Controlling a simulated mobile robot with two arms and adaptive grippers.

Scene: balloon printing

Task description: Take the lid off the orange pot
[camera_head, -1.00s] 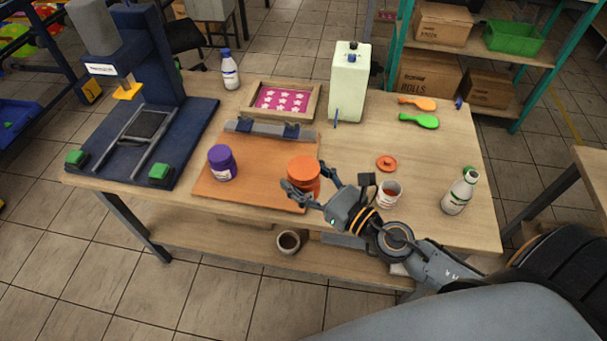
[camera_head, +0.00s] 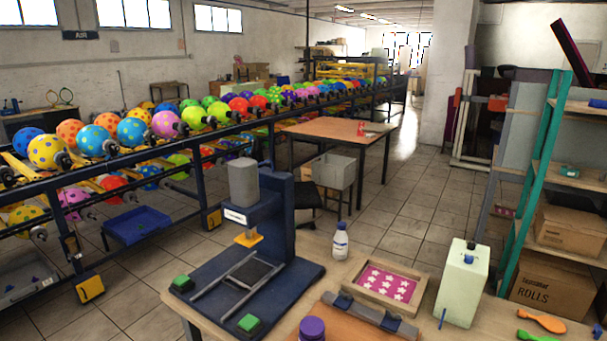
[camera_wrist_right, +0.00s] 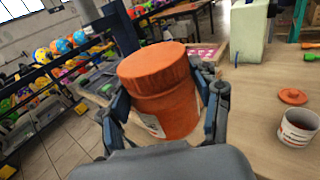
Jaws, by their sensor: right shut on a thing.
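The orange pot (camera_wrist_right: 172,108) fills the middle of the right wrist view, with a white label partly showing on its lower side. Its orange lid (camera_wrist_right: 152,66) sits on top. My right gripper (camera_wrist_right: 165,98) is shut on the pot, one finger on each side of the body below the lid. The pot's base is hidden behind the gripper, so I cannot tell whether it touches the table. The head view shows neither the pot nor my grippers.
The table (camera_wrist_right: 262,78) holds a small orange lid (camera_wrist_right: 293,96) and a white cup (camera_wrist_right: 297,130) at right. The head view shows the blue press (camera_head: 262,225), purple pot (camera_head: 312,328), white bottle (camera_head: 340,241), framed star screen (camera_head: 390,283) and pale canister (camera_head: 462,283).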

